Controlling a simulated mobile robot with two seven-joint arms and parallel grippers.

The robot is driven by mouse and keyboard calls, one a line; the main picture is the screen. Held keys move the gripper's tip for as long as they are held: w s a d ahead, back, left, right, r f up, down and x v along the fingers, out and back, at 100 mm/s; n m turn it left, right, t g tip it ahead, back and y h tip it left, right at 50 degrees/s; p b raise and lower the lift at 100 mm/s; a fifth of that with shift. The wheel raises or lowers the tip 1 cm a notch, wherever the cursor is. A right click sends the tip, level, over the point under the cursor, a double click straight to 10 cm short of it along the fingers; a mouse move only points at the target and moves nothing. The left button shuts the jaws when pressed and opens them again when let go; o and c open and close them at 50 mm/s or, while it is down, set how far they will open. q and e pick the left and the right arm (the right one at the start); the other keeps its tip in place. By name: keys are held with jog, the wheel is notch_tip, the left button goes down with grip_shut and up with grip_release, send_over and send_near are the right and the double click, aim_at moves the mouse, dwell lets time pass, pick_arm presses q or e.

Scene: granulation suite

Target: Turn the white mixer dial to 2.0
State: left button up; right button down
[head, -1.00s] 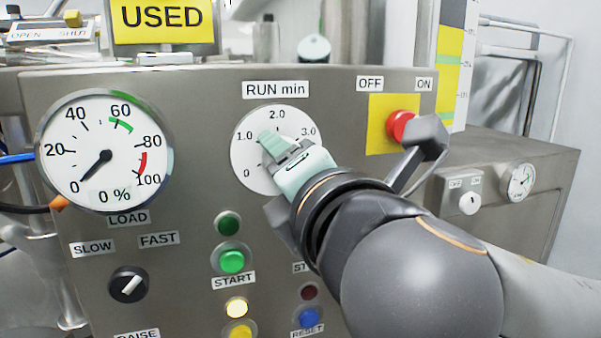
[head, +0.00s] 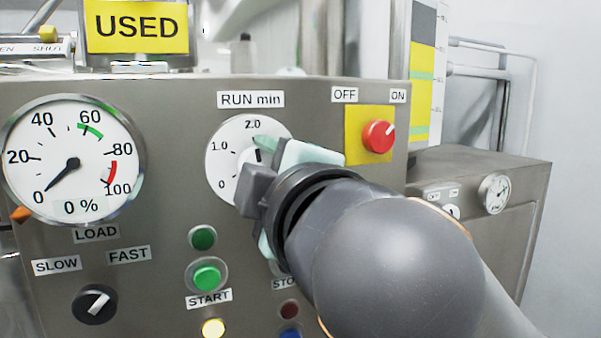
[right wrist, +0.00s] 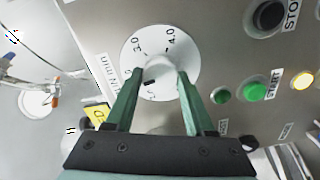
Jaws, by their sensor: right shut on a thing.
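The white mixer dial (head: 225,140) is on the grey panel under the RUN min label. My right gripper (right wrist: 158,78) is shut on the dial's white knob (right wrist: 160,68), one green finger on each side. In the head view the right gripper (head: 262,158) covers the dial's lower right and most of the knob. A black mark (head: 258,155) shows near the dial's middle, roughly below 2.0; its exact reading is unclear. My left gripper is not in view.
A load gauge (head: 72,160) sits left of the dial. A red OFF/ON knob (head: 379,136) on a yellow plate is to its right, near my right arm. Green START (head: 207,277) and other buttons lie below. A SLOW/FAST switch (head: 95,304) is at lower left.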

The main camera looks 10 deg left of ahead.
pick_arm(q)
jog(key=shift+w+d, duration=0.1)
pick_arm(e)
jog(key=shift+m, duration=0.8)
jog(key=shift+c, duration=1.3)
grip_release()
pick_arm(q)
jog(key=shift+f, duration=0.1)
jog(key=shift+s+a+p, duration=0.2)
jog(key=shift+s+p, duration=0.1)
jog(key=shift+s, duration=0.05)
pick_arm(e)
jog(key=v, duration=1.2)
jog(key=shift+s+d, duration=0.15)
